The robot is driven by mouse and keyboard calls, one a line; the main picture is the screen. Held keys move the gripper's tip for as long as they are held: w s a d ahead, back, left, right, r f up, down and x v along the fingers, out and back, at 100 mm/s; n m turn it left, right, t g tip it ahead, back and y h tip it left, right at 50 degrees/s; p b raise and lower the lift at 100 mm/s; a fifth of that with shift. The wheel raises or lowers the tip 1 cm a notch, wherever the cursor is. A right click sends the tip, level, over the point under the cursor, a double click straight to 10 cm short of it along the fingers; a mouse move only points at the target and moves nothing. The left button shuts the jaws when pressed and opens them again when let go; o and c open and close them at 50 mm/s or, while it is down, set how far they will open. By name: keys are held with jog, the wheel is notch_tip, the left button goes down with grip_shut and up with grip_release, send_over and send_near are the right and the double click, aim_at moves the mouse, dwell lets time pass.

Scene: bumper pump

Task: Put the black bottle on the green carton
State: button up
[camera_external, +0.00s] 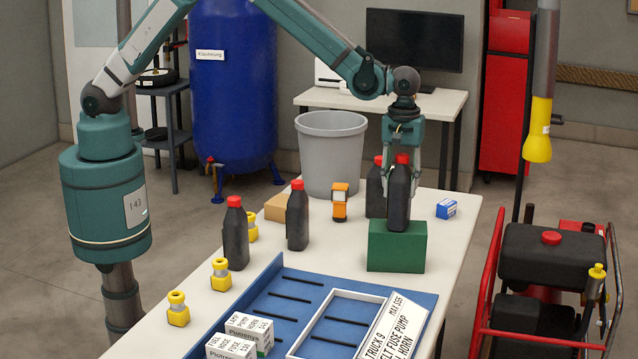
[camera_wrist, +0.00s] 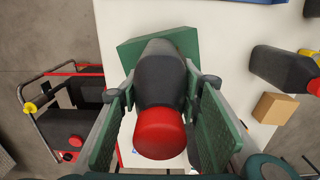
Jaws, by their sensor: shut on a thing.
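A black bottle (camera_external: 399,205) with a red cap is held upright in my gripper (camera_external: 402,172), directly over the green carton (camera_external: 396,250). Its base overlaps the carton's top in the external view; I cannot tell whether it rests there or hovers slightly above. In the wrist view the bottle (camera_wrist: 161,75) lies between the two green finger pads of my gripper (camera_wrist: 160,108), with the red cap nearest the camera. The green carton (camera_wrist: 130,52) shows behind the bottle, which hides much of its top.
Other black bottles stand on the table: one (camera_external: 376,197) close behind the held one, others (camera_external: 297,222) (camera_external: 235,240) to the left. An orange-and-white item (camera_external: 340,203), a blue box (camera_external: 446,209) and a cardboard box (camera_external: 276,207) stand nearby. A blue tray (camera_external: 265,287) lies in front.

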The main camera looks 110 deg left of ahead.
aim_at(402, 154)
jog(key=shift+f, duration=0.1)
dwell(0.3)
jog(key=o, duration=1.5)
notch_tip(402, 154, up, 12)
jog(key=shift+r+b, duration=0.2)
jog(key=shift+b, duration=0.1)
